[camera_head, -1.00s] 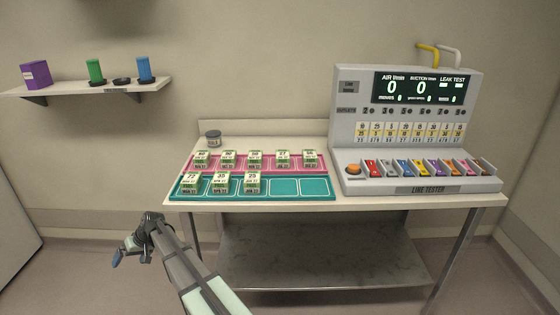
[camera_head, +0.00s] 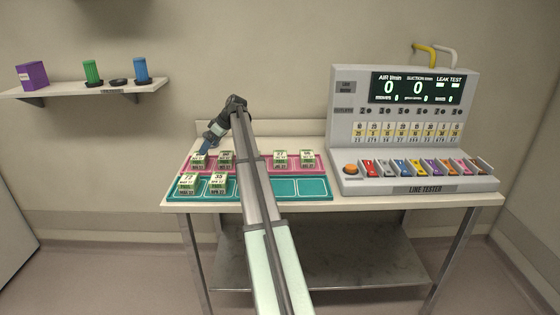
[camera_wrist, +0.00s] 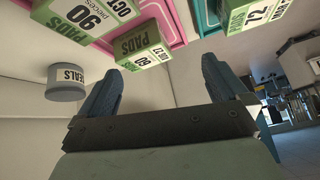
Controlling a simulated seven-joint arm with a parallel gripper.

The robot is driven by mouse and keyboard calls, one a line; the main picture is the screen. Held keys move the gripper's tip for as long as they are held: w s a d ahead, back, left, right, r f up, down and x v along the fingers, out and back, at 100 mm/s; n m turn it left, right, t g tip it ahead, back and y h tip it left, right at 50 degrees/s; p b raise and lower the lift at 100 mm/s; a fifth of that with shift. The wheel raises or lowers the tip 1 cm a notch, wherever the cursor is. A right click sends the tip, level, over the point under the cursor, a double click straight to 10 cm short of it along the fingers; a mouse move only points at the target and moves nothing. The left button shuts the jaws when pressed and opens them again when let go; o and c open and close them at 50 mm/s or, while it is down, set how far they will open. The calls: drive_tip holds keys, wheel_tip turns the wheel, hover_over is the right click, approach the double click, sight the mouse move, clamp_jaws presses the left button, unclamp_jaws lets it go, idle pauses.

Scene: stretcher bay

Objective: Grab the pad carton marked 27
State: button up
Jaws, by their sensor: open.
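The pad carton whose small label appears to read 27 (camera_head: 280,158) stands in the pink tray (camera_head: 322,169), right of my arm. It is a green and white box, and I do not see it in the wrist view. My gripper (camera_head: 206,147) is over the left end of the pink tray, well left of that carton. In the wrist view my gripper (camera_wrist: 160,69) has its blue fingers apart with nothing between them. The carton marked 60 (camera_wrist: 142,48) is just beyond the fingers, and the carton marked 90 (camera_wrist: 90,18) is beside it.
A teal tray (camera_head: 312,187) in front holds cartons 72 (camera_head: 188,183) and 35 (camera_head: 218,184); its right slots are empty. My arm hides the middle of both trays. A grey seals tin (camera_wrist: 66,84) stands nearby. The line tester (camera_head: 415,175) fills the table's right side.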

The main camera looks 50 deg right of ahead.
drive_tip(key=shift+n+g+h, duration=0.5)
drive_tip(key=shift+n+g, duration=0.1)
drive_tip(key=shift+n, duration=0.2)
drive_tip(key=s+d+r, duration=0.1)
drive_tip(key=s+d, duration=0.2)
drive_tip(key=d, duration=0.2)
drive_tip(key=s+d+r, duration=0.1)
drive_tip(key=s+d, duration=0.2)
drive_tip(key=d, duration=0.2)
drive_tip(key=s+d, duration=0.3)
drive_tip(key=d, duration=0.1)
drive_tip(key=shift+d+r, duration=0.4)
drive_tip(key=n+g, duration=0.1)
drive_tip(key=n, duration=0.1)
approach(280, 154)
drive_tip(key=x, duration=0.5)
drive_tip(key=shift+w+a, duration=0.1)
drive_tip(key=shift+a, duration=0.1)
drive_tip(key=shift+s+x, duration=0.2)
drive_tip(key=shift+x, duration=2.3)
drive_tip(key=shift+d, duration=0.1)
drive_tip(key=shift+c, duration=0.3)
drive_tip(key=c, duration=0.7)
